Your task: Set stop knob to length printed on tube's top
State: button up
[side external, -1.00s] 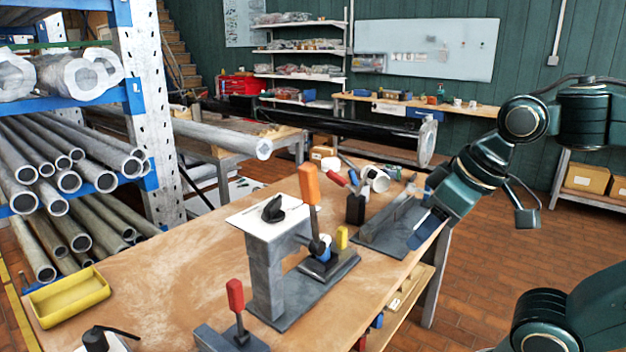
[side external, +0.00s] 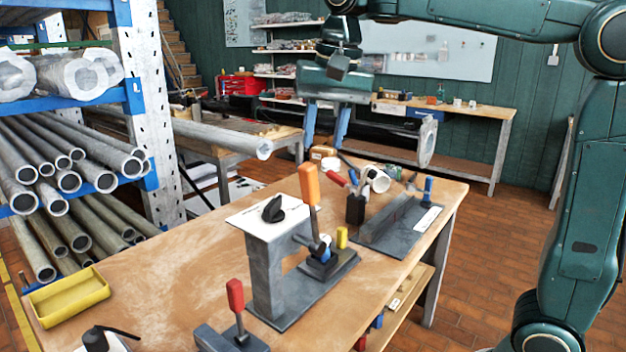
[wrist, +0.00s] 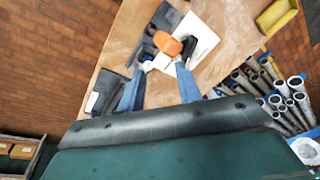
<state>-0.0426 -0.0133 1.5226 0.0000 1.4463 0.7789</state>
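The black stop knob (side external: 272,209) sits on a white plate (side external: 248,216) on top of a grey metal stand. In the wrist view the knob (wrist: 188,47) shows on the white plate, partly beside an orange handle. My gripper (side external: 325,143) hangs high above the back of the bench, its two blue fingers pointing down and apart with nothing between them. In the wrist view the open fingertips (wrist: 164,66) point toward the orange handle and knob, from well above. I cannot tell which tube is meant, and no printed length is legible.
The orange lever (side external: 309,184) stands upright beside the plate. A red-handled clamp (side external: 236,297) is at the front and a grey channel fixture (side external: 392,216) at the right. A yellow tray (side external: 68,297) sits at the left bench edge, near racked tubes (side external: 70,180).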

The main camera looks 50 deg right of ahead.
aim_at(273, 201)
jog(key=w+a+m+g, duration=0.1)
jog(key=w+m, duration=0.4)
jog(key=w, duration=0.6)
jog(key=shift+a+f+g, duration=0.25)
jog(key=shift+a+g, duration=0.1)
jog(key=shift+g, duration=0.25)
jog(key=shift+f, duration=0.15)
jog(key=shift+f, duration=6.75)
grip_shut()
